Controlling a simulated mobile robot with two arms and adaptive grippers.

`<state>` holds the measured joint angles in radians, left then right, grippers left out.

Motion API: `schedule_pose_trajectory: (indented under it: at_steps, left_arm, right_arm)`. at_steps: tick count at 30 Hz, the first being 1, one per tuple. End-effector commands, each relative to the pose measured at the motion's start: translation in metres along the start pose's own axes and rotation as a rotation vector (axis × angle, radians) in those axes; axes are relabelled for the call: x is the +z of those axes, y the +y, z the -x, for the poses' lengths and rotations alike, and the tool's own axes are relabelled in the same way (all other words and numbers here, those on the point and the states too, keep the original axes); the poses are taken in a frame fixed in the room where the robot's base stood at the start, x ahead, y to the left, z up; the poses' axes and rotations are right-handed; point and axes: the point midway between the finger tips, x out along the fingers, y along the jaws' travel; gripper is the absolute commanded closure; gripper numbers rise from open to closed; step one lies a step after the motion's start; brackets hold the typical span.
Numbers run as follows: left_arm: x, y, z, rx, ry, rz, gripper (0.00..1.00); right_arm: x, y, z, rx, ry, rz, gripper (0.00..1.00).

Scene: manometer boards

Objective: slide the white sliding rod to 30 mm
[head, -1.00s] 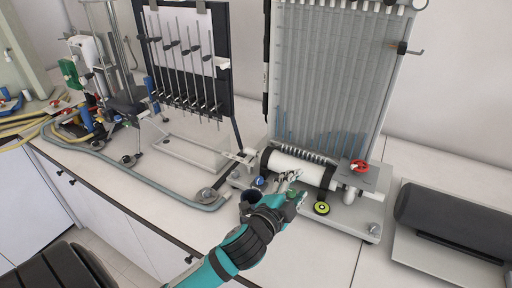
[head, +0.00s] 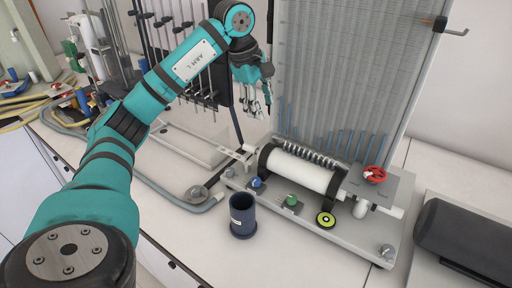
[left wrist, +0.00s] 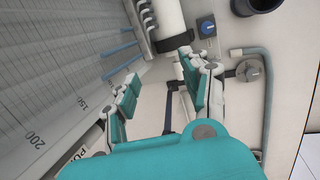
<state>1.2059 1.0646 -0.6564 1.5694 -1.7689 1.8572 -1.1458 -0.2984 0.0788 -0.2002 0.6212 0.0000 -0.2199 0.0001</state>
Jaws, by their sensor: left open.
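The manometer board (head: 335,75) stands upright behind a large white cylinder (head: 300,172) on a grey base. A thin white bar (head: 236,155) sticks out left of the cylinder; I cannot tell whether it is the sliding rod. My left gripper (head: 258,104) is open and empty, pointing down at the board's left edge, above the bar. In the left wrist view its fingers (left wrist: 163,82) are apart with nothing between them. The board's scale (left wrist: 60,115) shows 150 and 200 there. A lettered white strip (left wrist: 88,150) is partly hidden by my gripper. My right gripper is out of view.
A dark blue cup (head: 242,217) stands in front of the base. Blue (head: 256,183) and green (head: 291,200) knobs and a red valve wheel (head: 375,174) are on the base. A black cylinder (head: 465,233) lies at right.

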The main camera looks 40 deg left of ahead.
Motion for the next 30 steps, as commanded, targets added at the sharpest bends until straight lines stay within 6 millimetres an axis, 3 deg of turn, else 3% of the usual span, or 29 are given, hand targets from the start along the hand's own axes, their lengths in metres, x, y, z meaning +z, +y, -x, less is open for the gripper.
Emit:
schedule_pose_trajectory:
  at_steps: [1,3,7,10,30]
  left_arm:
    - [-0.021,-0.008,-0.001,-0.016,0.053,0.015,0.53]
    - [-0.039,-0.016,0.006,-0.042,0.107,0.028,0.53]
    - [-0.052,-0.023,0.009,-0.067,0.145,0.038,0.53]
    - [-0.053,-0.024,-0.002,-0.071,0.145,0.037,0.53]
    - [-0.071,-0.033,-0.134,-0.070,0.142,0.037,0.53]
  right_arm:
    - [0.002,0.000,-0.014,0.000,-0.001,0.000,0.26]
    - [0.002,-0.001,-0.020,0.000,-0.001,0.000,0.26]
    - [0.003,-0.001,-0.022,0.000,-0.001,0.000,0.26]
    - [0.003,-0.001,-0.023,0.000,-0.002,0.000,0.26]
    - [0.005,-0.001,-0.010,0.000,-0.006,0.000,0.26]
